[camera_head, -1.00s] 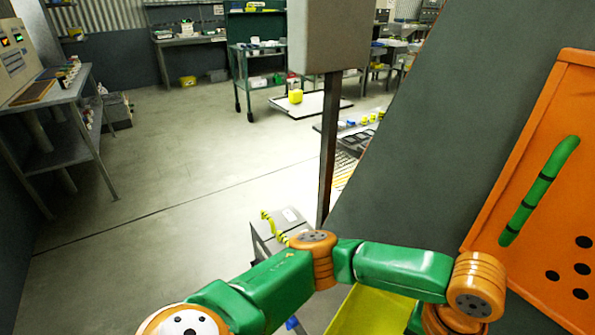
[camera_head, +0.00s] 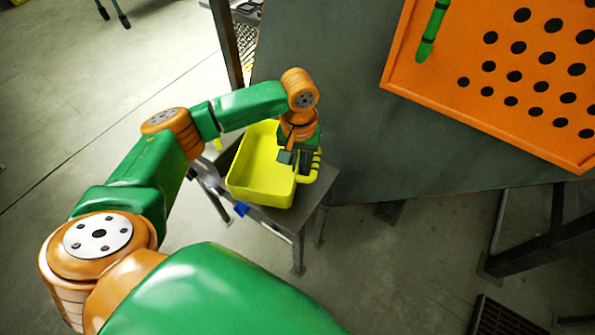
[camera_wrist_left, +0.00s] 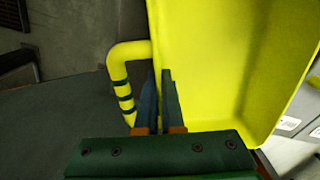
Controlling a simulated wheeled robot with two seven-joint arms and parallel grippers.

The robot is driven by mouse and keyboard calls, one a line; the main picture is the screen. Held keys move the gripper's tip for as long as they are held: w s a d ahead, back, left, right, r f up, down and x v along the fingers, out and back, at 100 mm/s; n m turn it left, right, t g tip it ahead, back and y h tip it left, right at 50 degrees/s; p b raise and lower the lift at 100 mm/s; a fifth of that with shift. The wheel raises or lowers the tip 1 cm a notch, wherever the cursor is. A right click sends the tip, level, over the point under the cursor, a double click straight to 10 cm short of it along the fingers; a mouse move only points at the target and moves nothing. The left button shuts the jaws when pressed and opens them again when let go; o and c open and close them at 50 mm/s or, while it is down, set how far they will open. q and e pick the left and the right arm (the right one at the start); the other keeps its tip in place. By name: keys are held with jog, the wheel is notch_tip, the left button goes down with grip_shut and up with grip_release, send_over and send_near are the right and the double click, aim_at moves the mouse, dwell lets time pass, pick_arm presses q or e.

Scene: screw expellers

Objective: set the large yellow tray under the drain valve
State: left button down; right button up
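The large yellow tray (camera_head: 240,190) sits on a small grey stand, with a curved, dark-banded handle (camera_head: 316,167) on its right side. My left gripper (camera_head: 288,157) points down at the tray's right edge, beside that handle. In the left wrist view, the two dark fingers (camera_wrist_left: 160,95) are close together at the tray's wall (camera_wrist_left: 215,60), with the handle (camera_wrist_left: 118,75) left of them. I cannot tell whether they grip the wall or stand around it. I cannot pick out the drain valve. My right gripper is not in view.
The grey stand (camera_head: 290,222) is beside a large dark grey sloping surface (camera_head: 340,80). An orange panel (camera_head: 490,110) with dark holes and a green bar (camera_head: 432,30) is at the upper right. A dark post (camera_head: 226,45) rises behind the tray. Open floor (camera_head: 100,75) lies to the left.

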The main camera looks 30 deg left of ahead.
pick_arm(q)
jog(key=f, duration=0.3)
jog(key=shift+a+f, duration=0.2)
jog(key=c, duration=1)
grip_release()
jog(key=shift+f, duration=0.1)
jog(key=shift+c, duration=0.2)
